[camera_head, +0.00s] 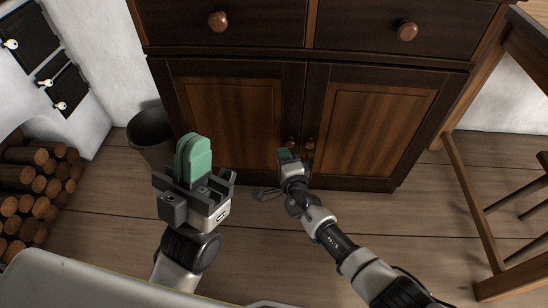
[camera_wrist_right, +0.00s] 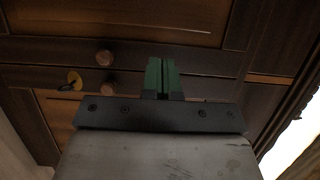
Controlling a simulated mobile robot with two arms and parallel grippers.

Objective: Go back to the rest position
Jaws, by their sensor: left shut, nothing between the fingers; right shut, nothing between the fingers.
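My left gripper (camera_head: 193,158) stands upright in the left middle of the head view, its green fingers pressed together and empty. It is in front of the dark wooden cabinet (camera_head: 232,110) and apart from it. My right gripper (camera_head: 285,155) is lower and farther forward, close to the door knobs (camera_head: 300,144) of the cabinet. Its green fingers also show in the right wrist view (camera_wrist_right: 161,78), closed together with nothing between them. I cannot tell whether they touch the cabinet. Both cabinet doors and drawers look shut.
A dark bin (camera_head: 148,128) stands left of the cabinet. Stacked logs (camera_head: 35,190) and a white stove (camera_head: 75,75) are at the far left. A wooden table or chair frame (camera_head: 465,190) stands at the right. A small yellow item (camera_wrist_right: 72,82) shows near the knobs. Floor between is bare.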

